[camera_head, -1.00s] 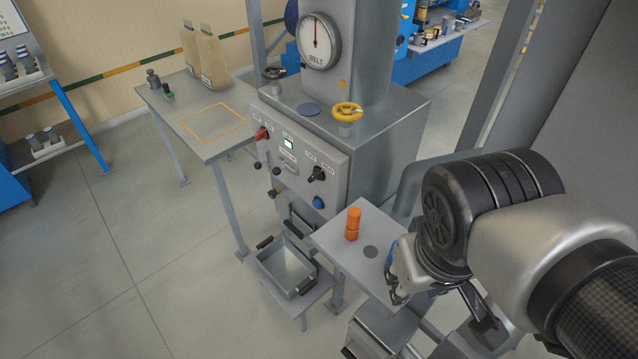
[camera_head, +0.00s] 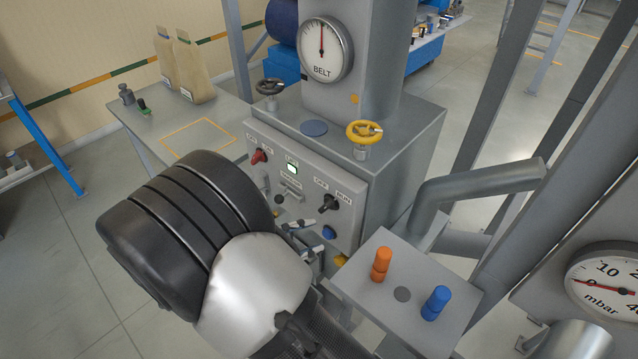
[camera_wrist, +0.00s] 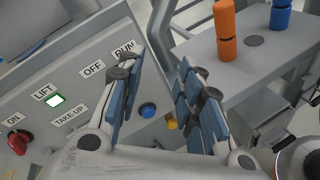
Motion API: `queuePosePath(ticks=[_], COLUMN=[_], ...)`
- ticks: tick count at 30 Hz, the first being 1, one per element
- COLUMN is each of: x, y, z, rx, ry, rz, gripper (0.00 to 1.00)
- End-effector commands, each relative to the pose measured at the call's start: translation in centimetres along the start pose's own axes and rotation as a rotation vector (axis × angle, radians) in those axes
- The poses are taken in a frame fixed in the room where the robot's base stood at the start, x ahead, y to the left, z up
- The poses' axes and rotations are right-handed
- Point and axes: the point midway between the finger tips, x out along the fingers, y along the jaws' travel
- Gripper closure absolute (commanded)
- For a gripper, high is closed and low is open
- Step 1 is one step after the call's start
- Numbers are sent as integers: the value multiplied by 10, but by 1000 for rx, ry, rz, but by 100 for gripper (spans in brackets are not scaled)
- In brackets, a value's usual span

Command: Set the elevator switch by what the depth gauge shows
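A control panel (camera_head: 264,176) faces me. Its black OFF/RUN switch (camera_head: 328,203) has its lever tilted toward upper right, near RUN; no label says elevator. In the wrist view this knob is partly hidden behind a finger. A round BELT gauge (camera_head: 325,50) on the column has its needle pointing almost straight up. A second round gauge (camera_head: 607,283), marked mbar, is cut off at the right; its red needle runs roughly sideways. I see no gauge labelled depth. My gripper (camera_wrist: 155,68) is open and empty, its blue-padded fingers apart in front of the panel's lower right.
A red ON knob (camera_head: 258,157), a lit LIFT lamp (camera_head: 292,168) and a blue button (camera_head: 329,232) share the panel. A yellow handwheel (camera_head: 364,132) sits on the housing. A small table (camera_head: 350,284) at right holds orange (camera_head: 380,264) and blue (camera_head: 436,302) cylinders.

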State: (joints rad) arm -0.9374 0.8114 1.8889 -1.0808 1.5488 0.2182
Motion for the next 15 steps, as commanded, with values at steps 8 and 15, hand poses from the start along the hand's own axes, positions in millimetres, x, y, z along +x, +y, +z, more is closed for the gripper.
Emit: queuePosePath(ticks=[8,15], x=[-47,-45], y=[-12,-10], z=[-72,-82], rx=[-111,-122], ry=[-28,-31], rz=[316,368], gripper=[67,67])
